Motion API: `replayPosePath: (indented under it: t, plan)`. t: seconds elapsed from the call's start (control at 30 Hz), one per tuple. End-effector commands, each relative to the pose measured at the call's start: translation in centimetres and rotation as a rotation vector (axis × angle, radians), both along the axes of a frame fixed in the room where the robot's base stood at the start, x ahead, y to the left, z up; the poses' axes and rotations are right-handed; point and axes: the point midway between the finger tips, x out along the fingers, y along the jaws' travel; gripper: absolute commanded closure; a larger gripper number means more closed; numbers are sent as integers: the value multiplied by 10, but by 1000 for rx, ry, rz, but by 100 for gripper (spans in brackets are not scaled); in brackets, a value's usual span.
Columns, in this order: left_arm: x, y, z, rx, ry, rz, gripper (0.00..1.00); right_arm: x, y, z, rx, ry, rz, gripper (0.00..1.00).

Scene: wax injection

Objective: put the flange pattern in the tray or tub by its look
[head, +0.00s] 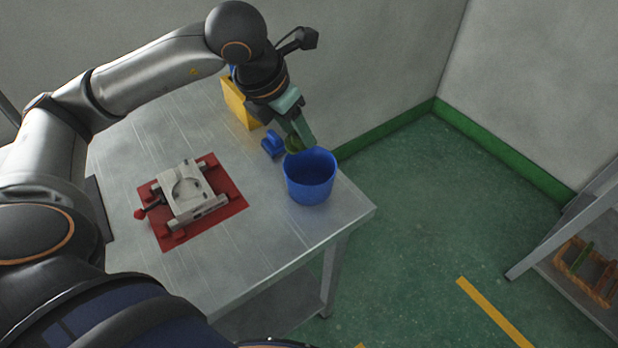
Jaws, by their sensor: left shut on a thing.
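My left gripper (300,132) is at the far right part of the metal table. It is shut on a small dark green piece, the flange pattern (292,146), mostly hidden by the fingers. The pattern is just above and behind the back-left rim of a round blue tub (311,185). I cannot tell whether the pattern touches the rim. The tub stands upright near the table's right corner, its floor mostly hidden. No tray is clearly recognisable. My right gripper is not in view.
A grey metal mould (186,189) lies on a red mat (233,200) in the middle of the table (270,235). A small blue object (272,144) stands left of the tub. A yellow box-like object (240,104) is behind it. A shelf with a brown crate (585,270) is at right.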

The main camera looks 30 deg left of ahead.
Motion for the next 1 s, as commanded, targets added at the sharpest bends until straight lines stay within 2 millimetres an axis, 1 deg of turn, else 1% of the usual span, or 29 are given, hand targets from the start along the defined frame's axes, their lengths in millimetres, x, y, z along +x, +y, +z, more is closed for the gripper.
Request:
replayPosePath:
  t: [0.17, 0.2, 0.5, 0.73, 0.8, 0.87, 0.97, 1.0]
  plan:
    - [0, 0, 1, 0, 0, 0, 100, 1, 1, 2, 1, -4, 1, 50]
    - [0, 0, 1, 0, 0, 0, 46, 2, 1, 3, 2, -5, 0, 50]
    - [0, 0, 1, 0, 0, 0, 13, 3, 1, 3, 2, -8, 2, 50]
    - [0, 0, 1, 0, 0, 0, 13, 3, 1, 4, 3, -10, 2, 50]
    - [-1, 0, 4, 0, -1, 0, 13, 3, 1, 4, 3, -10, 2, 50]
    - [-2, 1, 9, 0, -2, 0, 13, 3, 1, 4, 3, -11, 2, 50]
    - [-8, 2, 23, 0, -5, 0, 13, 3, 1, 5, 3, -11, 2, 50]
    - [-11, 3, 31, 1, -6, 0, 13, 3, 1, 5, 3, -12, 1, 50]
